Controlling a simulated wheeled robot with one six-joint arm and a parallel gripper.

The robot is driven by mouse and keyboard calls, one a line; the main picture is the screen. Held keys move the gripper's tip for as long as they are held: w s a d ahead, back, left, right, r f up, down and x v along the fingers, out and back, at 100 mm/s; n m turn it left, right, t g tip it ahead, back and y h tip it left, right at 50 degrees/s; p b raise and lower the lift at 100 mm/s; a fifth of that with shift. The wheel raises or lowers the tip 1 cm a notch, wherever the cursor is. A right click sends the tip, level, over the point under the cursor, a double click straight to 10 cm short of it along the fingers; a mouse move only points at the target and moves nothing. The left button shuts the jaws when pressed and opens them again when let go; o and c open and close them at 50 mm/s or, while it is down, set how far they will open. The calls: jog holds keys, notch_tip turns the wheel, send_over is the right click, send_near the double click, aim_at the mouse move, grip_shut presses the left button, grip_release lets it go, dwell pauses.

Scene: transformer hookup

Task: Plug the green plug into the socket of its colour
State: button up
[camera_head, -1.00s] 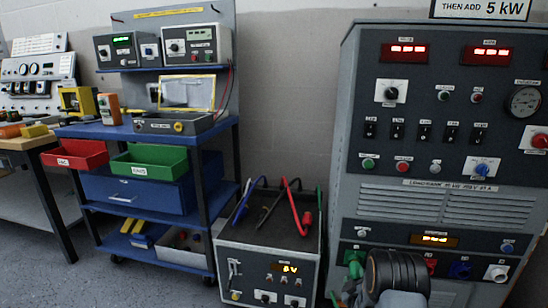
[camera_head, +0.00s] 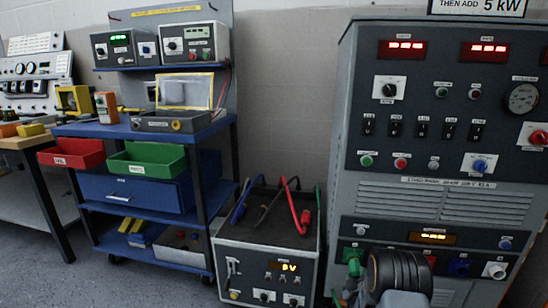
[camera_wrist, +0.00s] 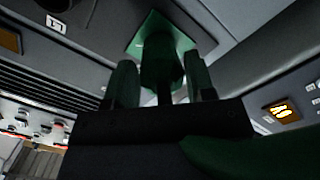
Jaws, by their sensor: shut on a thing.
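The green plug (camera_wrist: 162,75) is held between the two fingers of my gripper (camera_wrist: 161,85) in the wrist view. It points at a green square socket plate (camera_wrist: 185,42) and overlaps it; I cannot tell whether the two touch or how deep the plug sits. In the head view, my gripper (camera_head: 358,283) is at the lower left of the tall grey cabinet's socket row. Green parts (camera_head: 354,262) show there beside my dark wrist, which hides much of the socket and plug.
A blue socket (camera_head: 459,267) and a white socket (camera_head: 495,270) lie to the right on the cabinet (camera_head: 440,205). A grey supply box (camera_head: 265,262) with red, blue, black and green leads stands left. A blue trolley (camera_head: 140,190) is farther left.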

jog(key=shift+w+a+r+m, duration=0.1)
jog(key=shift+w+a+m, duration=0.15)
jog(key=shift+m, duration=0.65)
jog(key=shift+c, duration=0.2)
jog(key=shift+w+a+y, duration=0.1)
jog(key=shift+a+y, duration=0.05)
jog(key=shift+y, duration=0.15)
